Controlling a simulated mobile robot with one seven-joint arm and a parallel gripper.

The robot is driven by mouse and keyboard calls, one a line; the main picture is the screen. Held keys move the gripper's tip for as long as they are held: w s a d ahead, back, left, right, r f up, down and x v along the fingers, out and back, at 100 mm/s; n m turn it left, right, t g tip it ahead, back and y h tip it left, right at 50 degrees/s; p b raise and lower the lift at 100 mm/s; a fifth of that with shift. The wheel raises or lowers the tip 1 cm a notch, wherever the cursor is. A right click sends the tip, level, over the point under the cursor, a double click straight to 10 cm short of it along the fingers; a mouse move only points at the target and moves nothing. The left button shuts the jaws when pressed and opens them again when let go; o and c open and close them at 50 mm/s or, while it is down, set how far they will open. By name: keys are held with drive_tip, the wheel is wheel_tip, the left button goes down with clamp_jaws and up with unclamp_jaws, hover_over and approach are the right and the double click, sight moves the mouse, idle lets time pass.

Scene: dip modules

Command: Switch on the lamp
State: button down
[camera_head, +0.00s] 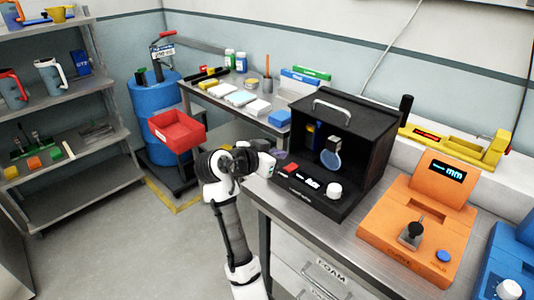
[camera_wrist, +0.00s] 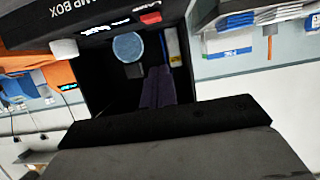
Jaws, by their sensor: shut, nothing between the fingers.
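The black lamp box (camera_head: 345,125) stands open-fronted on the bench, and its inside looks dark. A red switch (camera_head: 291,169) sits at the left of its front panel; in the wrist view the red switch (camera_wrist: 150,18) is beside the word LAMP. A small display (camera_head: 312,183) and a white knob (camera_head: 334,190) are to its right. A round pale-blue disc (camera_head: 331,160) is inside the box. My gripper (camera_head: 281,155) is at the box's left front, close to the switch; contact cannot be told. In the wrist view its dark fingers (camera_wrist: 157,75) are together and empty.
An orange gauge (camera_head: 415,220) stands right of the box, with a blue device (camera_head: 510,270) beyond it. A yellow instrument (camera_head: 455,145) lies behind. A side table (camera_head: 235,105) with small items and a red bin (camera_head: 177,131) are left. Floor at left is clear.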

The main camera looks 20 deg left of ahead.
sight(283, 175)
drive_tip(key=p+x, duration=0.1)
drive_tip(key=x, duration=0.2)
drive_tip(key=shift+w+d, duration=0.15)
drive_tip(key=shift+w, duration=0.2)
drive_tip(key=f, duration=0.2)
drive_tip(key=shift+s+f+p, duration=0.3)
drive_tip(key=shift+f+p, duration=0.05)
drive_tip(key=shift+s+f, duration=0.1)
drive_tip(key=shift+f, duration=0.6)
